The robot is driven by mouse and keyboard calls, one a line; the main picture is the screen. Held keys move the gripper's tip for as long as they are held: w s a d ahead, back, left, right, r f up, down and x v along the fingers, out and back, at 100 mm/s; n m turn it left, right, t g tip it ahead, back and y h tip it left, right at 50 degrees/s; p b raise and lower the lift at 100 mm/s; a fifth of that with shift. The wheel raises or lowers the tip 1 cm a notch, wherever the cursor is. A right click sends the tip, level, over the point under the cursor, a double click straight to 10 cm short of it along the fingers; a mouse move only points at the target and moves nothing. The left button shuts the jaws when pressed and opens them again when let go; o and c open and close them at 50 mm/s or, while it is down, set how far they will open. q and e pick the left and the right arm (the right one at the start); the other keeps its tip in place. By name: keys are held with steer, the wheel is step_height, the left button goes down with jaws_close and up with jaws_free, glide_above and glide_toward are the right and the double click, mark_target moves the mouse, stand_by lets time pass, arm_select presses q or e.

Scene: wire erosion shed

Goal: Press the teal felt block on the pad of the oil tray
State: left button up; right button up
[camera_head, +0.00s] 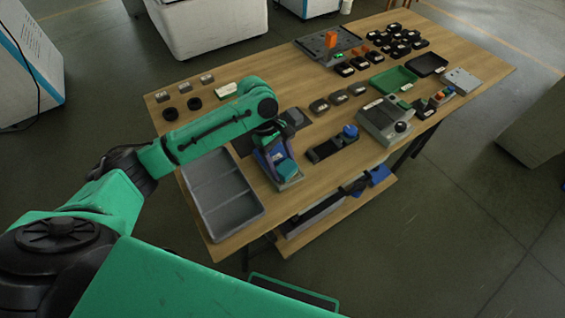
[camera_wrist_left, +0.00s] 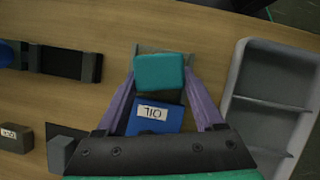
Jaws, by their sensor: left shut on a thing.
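The teal felt block (camera_wrist_left: 159,71) is between the two purple fingers of my left gripper (camera_wrist_left: 160,76), which is shut on it. In the head view the teal block (camera_head: 286,169) shows at the near end of the oil tray (camera_head: 263,168). In the left wrist view the blue part of the oil tray (camera_wrist_left: 145,120) carries a white OIL label, upside down, and a grey edge shows beyond the block. The pad is hidden, and I cannot tell whether the block touches it. My right gripper is not in view.
A grey compartment tray (camera_head: 240,213) lies left of the oil tray. A black fixture with a blue knob (camera_head: 350,131) and a grey box with a black knob (camera_head: 384,117) stand to the right. Small dark parts and a green tray (camera_head: 393,79) lie farther off.

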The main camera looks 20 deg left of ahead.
mark_target(283, 164)
arm_select(q)
steer(key=shift+s+f+p, duration=0.15)
steer(key=shift+f+p, duration=0.05)
steer(key=shift+p, duration=0.2)
stand_by(1.1)
step_height(283, 164, up, 8)
steer(key=p, duration=1)
steer(key=shift+f+p, duration=0.25)
steer(key=shift+p, duration=0.1)
steer(key=shift+f, duration=0.1)
